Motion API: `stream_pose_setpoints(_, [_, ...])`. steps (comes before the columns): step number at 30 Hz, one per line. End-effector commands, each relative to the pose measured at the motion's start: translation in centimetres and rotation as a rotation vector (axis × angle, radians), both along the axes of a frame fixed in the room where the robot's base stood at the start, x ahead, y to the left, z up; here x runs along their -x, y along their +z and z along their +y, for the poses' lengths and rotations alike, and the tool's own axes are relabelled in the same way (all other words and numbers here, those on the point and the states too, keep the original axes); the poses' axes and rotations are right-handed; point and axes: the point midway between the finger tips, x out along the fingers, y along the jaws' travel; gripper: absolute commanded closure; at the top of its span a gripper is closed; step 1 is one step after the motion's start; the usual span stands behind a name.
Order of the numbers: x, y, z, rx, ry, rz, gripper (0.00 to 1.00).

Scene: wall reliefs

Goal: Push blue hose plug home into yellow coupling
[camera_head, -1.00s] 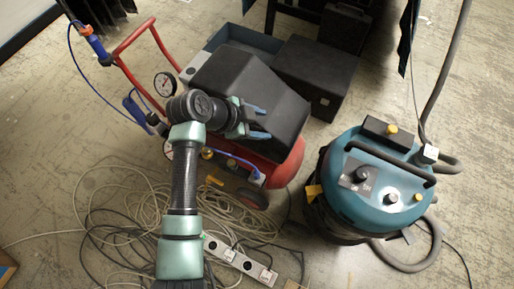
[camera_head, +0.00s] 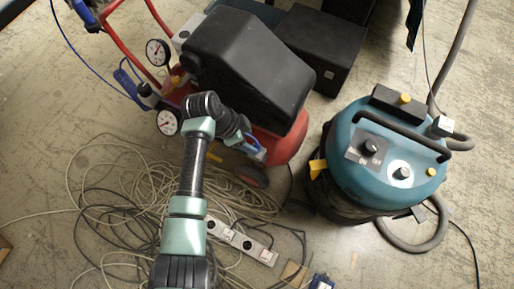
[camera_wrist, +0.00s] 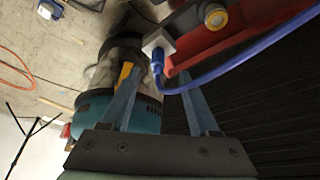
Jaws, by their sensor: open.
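In the wrist view, the blue hose plug (camera_wrist: 157,62) sits at a pale grey block (camera_wrist: 158,42) on the red machine, with its blue hose looping right. A round yellow fitting (camera_wrist: 215,17), possibly the yellow coupling, is up and right of the plug. I cannot tell how deep the plug sits. My gripper (camera_wrist: 158,73) is open, its blue fingers appearing on either side of the plug, with no clear contact. In the head view my gripper (camera_head: 254,148) is at the compressor's front lower side, and my wrist partly hides it and the plug area.
The red compressor (camera_head: 285,150) carries a black cover (camera_head: 250,70) and pressure gauges (camera_head: 168,122). A teal vacuum (camera_head: 385,150) stands to the right. Loose cables (camera_head: 125,185) and a power strip (camera_head: 243,243) lie on the floor around my arm. Some floor is bare at right.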

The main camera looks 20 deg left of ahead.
Motion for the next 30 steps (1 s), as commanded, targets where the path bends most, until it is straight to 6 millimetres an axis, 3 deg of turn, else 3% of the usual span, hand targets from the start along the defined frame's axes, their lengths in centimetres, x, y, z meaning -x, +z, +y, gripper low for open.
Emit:
stream_pose_setpoints(9, [-0.5, -4.2, -1.4, -0.001, -0.001, 0.001, 0.39])
stream_pose_setpoints(18, [-0.7, -4.3, -1.6, 0.0, 0.0, 0.0, 0.4])
stream_pose_setpoints(28, [-0.6, -4.3, -1.6, 0.0, 0.0, 0.0, 1.0])
stream_pose_setpoints(30, [-0.6, -4.3, -1.6, 0.0, 0.0, 0.0, 1.0])
